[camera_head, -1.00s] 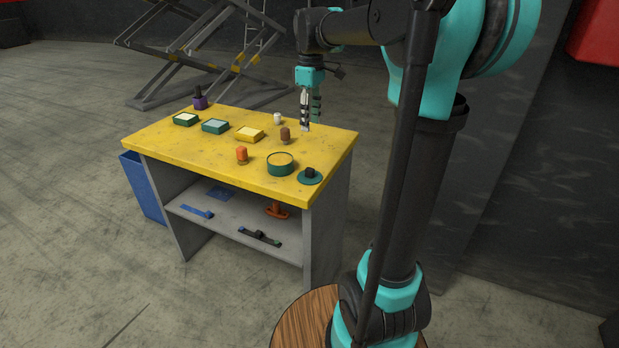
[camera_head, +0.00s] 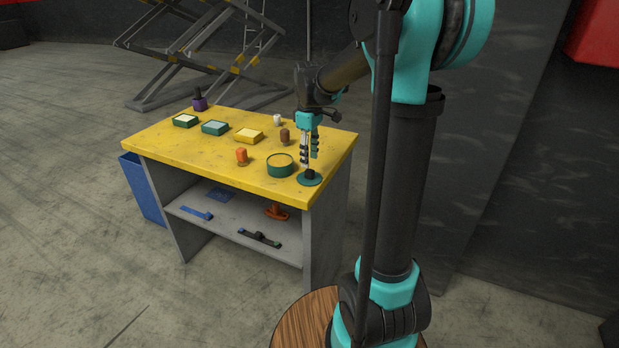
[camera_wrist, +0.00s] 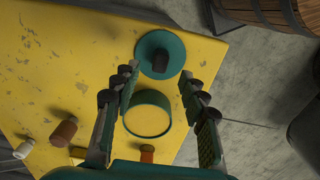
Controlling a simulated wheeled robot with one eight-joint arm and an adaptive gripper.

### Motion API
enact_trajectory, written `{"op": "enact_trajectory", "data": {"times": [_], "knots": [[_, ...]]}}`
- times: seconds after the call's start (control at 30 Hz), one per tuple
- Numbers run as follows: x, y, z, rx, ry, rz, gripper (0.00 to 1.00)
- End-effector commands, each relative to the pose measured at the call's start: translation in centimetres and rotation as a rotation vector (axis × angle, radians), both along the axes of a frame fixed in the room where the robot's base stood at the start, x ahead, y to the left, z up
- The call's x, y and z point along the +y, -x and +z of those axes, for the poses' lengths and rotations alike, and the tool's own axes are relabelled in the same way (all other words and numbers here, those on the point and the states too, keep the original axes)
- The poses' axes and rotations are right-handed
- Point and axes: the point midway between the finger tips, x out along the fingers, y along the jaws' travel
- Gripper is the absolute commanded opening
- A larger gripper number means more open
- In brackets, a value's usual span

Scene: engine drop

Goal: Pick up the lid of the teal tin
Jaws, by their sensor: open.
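The teal lid (camera_head: 309,178) is a flat disc with a dark knob, lying on the yellow table near its front right corner. It also shows in the wrist view (camera_wrist: 147,45), beyond my fingertips. The round teal tin (camera_head: 280,169) stands open just left of the lid, with a yellow inside; in the wrist view the tin (camera_wrist: 147,116) sits between my fingers. My gripper (camera_head: 310,158) points down above the lid. In the wrist view my gripper (camera_wrist: 158,82) is open and empty, its fingers spread on either side. The exact height above the knob cannot be told.
The yellow table (camera_head: 200,155) also holds an orange piece (camera_head: 242,156), a brown piece (camera_head: 285,136), a white piece (camera_head: 277,119), a yellow box (camera_head: 248,135), two teal boxes and a purple item (camera_head: 199,100). The lid is near the table's edge.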

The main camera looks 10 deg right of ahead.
Motion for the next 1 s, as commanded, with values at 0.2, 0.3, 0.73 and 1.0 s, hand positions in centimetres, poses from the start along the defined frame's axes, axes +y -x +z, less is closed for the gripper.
{"op": "enact_trajectory", "data": {"times": [0.2, 0.3, 0.73, 1.0], "knots": [[0.0, 0.0, -3.2, 0.0, 0.0, 0.0, 0.43], [0.0, 0.1, -4.2, 0.0, 0.0, 0.0, 0.43], [0.0, 0.1, -4.6, 0.0, 0.0, 0.0, 0.28], [0.0, 0.1, -4.6, 0.0, 0.0, 0.0, 0.0]]}}
